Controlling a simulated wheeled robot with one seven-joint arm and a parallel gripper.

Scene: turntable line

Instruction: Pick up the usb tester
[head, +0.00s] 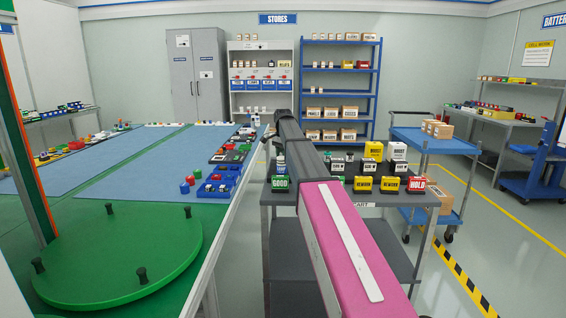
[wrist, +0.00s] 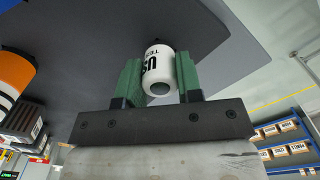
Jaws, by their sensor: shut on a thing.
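The usb tester (wrist: 158,66) is a white cylinder with black "USB TE..." lettering and a dark round opening at its near end. It shows in the wrist view between the green fingers of my gripper (wrist: 157,82). The gripper is shut on it, with one finger on each side. In the head view my pink and dark arm reaches forward over the cart, and neither the gripper tips nor the tester can be made out there.
A dark cart (head: 346,197) bears GOOD, REWORK and HOLD boxes, close around my arm. An orange striped thing (wrist: 14,75) is left of the gripper.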

